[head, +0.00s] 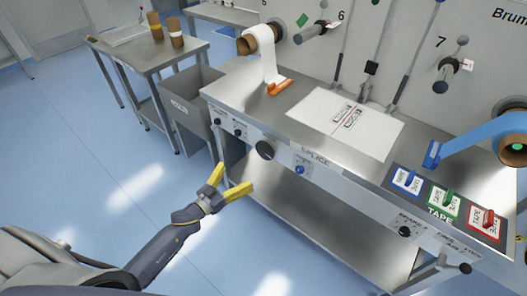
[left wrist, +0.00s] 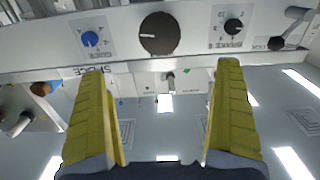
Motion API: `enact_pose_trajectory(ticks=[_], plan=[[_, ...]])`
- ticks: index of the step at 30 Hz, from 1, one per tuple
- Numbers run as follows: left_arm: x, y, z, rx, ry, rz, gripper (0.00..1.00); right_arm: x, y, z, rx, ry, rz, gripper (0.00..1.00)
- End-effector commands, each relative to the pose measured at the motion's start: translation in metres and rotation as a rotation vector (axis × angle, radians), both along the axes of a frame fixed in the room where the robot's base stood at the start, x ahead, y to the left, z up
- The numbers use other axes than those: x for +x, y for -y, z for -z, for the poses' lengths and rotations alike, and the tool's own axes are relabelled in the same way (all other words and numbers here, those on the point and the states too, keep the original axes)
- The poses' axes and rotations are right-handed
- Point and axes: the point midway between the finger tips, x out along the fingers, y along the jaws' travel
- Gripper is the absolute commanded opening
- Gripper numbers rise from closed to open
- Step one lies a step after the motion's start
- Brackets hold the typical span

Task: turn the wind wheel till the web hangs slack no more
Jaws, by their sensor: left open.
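A large black round knob (head: 265,150), which looks like the wind wheel, sits on the front panel of the steel bench. It also shows in the left wrist view (left wrist: 160,33), straight ahead between my fingers. My left gripper (head: 235,180) is open and empty, in front of and below the knob, apart from it. A white web (head: 269,68) comes down from a roll to an orange clamp (head: 279,87) on the bench. A blue web (head: 480,132) runs from a roll at the right to a blue clamp (head: 432,154). I cannot tell how taut either is. My right gripper is out of view.
A blue knob (head: 299,170) and small black knobs (head: 238,132) flank the large knob. A crank (head: 465,268) sticks out at the right. A grey bin (head: 190,108) and a side table (head: 135,60) stand left. The floor before the bench is clear.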

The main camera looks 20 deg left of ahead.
Motion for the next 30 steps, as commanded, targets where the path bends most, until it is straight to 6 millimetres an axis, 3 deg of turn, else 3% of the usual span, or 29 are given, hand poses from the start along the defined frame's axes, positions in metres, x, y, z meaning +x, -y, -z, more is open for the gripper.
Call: enact_pose_trajectory(ticks=[18,30], plan=[[0.102,0.041,-0.002,0.002,0.003,0.000,1.00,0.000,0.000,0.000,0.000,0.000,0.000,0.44],[0.143,0.058,-0.001,0.001,0.003,0.000,1.00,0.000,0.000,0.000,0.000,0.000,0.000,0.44]])
